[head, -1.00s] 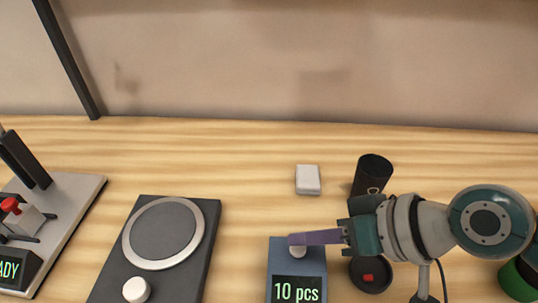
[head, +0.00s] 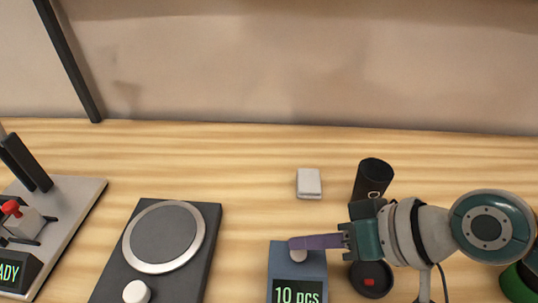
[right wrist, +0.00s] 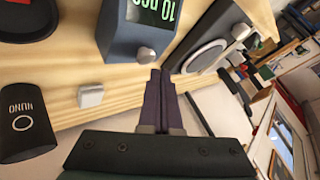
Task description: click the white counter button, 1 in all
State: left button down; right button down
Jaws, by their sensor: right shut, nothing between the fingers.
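The counter (head: 310,258) is a blue-grey box at the bottom middle of the head view, and its display reads "10 pcs". Its white button (head: 290,256) sits on the top, left of centre, partly hidden under my right gripper's fingertips. My right gripper (head: 292,243) is shut and empty, its purple fingers reaching left over the counter. In the right wrist view the button (right wrist: 146,55) shows just off the fingertips (right wrist: 160,72); I cannot tell whether they touch it. My left gripper is in neither view.
A dark plate device (head: 205,240) with a round disc and a white knob (head: 137,292) stands left of the counter. A small white block (head: 309,183) and a black cylinder (head: 374,178) lie behind it. A grey-based machine (head: 75,205) is far left.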

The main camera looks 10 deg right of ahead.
dwell(0.4)
jog(key=shift+f, duration=0.1)
dwell(0.3)
jog(key=shift+f+b, duration=0.35)
jog(key=shift+b, duration=0.05)
jog(key=shift+f+b, duration=0.5)
dwell(0.6)
jog(key=shift+r, duration=0.15)
jog(key=shift+r+p, duration=0.8)
jog(key=shift+p, duration=0.15)
